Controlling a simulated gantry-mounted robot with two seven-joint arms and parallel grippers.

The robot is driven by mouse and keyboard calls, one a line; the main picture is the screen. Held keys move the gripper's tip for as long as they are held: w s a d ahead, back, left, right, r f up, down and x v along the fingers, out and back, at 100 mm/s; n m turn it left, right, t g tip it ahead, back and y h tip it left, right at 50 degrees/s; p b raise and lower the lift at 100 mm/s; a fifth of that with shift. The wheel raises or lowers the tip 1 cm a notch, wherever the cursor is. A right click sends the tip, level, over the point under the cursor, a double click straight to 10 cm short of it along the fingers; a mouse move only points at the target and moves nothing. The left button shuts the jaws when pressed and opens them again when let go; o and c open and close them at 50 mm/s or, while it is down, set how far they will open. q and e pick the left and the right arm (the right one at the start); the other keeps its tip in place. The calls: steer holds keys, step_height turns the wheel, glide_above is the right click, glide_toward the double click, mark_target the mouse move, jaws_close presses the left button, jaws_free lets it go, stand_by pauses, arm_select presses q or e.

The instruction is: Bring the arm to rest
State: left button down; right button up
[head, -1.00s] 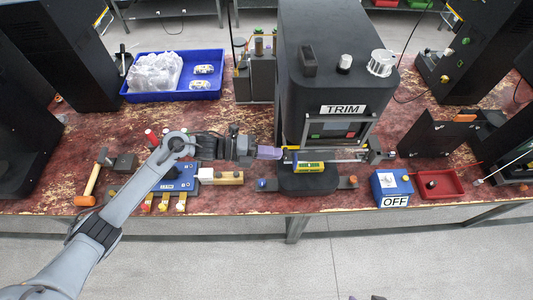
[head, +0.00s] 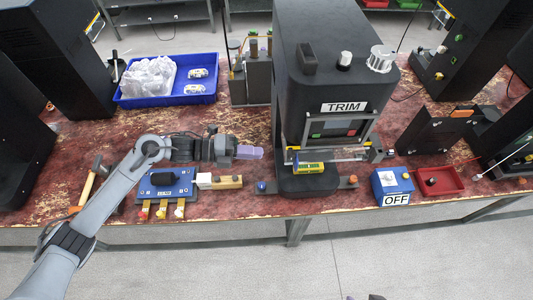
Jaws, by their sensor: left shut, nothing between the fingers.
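My left gripper (head: 250,152) is shut and empty, with purple fingertips pointing right. It hovers over the red worn table, just left of the black TRIM machine (head: 332,75), apart from it. A yellow-and-green piece (head: 308,168) sits at the machine's front, right of my fingertips. My left arm comes in from the lower left and passes over the left part of the bench, partly hiding the hammer. My right gripper is not in view.
A blue tray (head: 125,102) with clear bags stands at the back left. A blue fixture (head: 180,187) and a wooden block (head: 228,183) lie below my left gripper. A blue OFF box (head: 391,182) and a red tray (head: 459,190) are at the right. Bare table (head: 215,123) lies behind the gripper.

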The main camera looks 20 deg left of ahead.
arm_select(q)
steer(key=b+v, duration=0.1)
steer(key=v, duration=0.6)
steer(key=s+d+f+n+t+y, duration=0.2)
steer(key=s+d+f+n+t, duration=0.2)
steer(key=s+d+f+n, duration=0.9)
steer(key=s+a+f+n+g+y, duration=0.3)
steer(key=s+a+n+g+y, duration=0.4)
steer(key=s+a+n+y, duration=0.75)
steer(key=w+d+r+n+h+p, duration=0.1)
steer(key=w+d+r+p, duration=0.1)
steer(key=r+p, duration=0.6)
steer(key=w+d+r+n+h+p, duration=0.1)
steer(key=w+r+p, duration=0.1)
steer(key=r+p, duration=0.7)
steer(key=shift+d+r+t, duration=0.3)
steer(key=shift+d+r, duration=0.05)
steer(key=shift+d, duration=0.05)
